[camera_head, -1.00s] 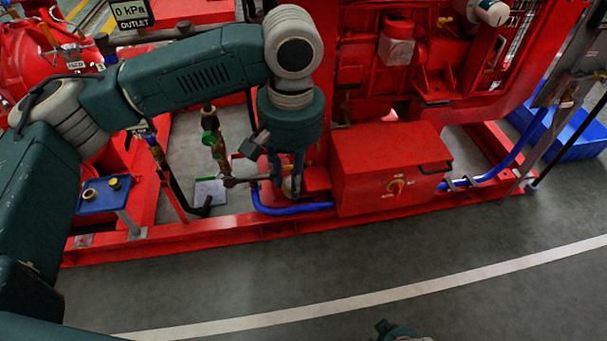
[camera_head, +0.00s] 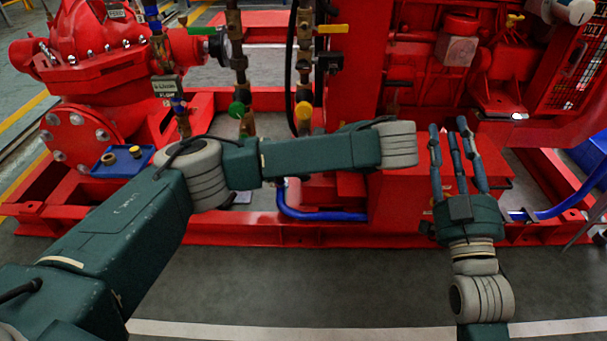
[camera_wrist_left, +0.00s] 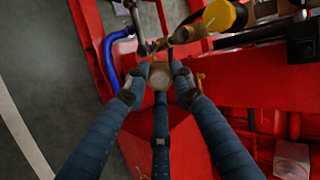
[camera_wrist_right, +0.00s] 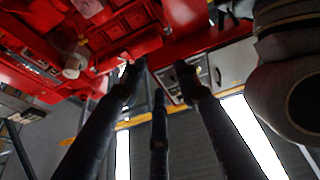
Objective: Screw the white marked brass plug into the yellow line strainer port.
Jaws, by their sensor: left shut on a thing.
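In the left wrist view my left gripper (camera_wrist_left: 160,84) is shut on a round brass piece with a pale face, which I take to be the white marked brass plug (camera_wrist_left: 160,74). The plug sits between the fingertips, close beside pipe fittings; I cannot tell whether it touches the port. A yellow-capped fitting (camera_wrist_left: 220,15) is just beyond it. In the head view my left arm hides this gripper and the plug. The yellow-marked line (camera_head: 303,112) stands behind my left forearm; its lower part is hidden. My right gripper (camera_head: 452,135) is open and empty, fingers pointing up.
A blue tray (camera_head: 98,171) with small brass pieces (camera_head: 136,151) is on the red skid at left. A green-marked line (camera_head: 237,110) stands left of the yellow one. A red box (camera_head: 405,200) and blue hose (camera_head: 310,213) are close by. Floor in front is clear.

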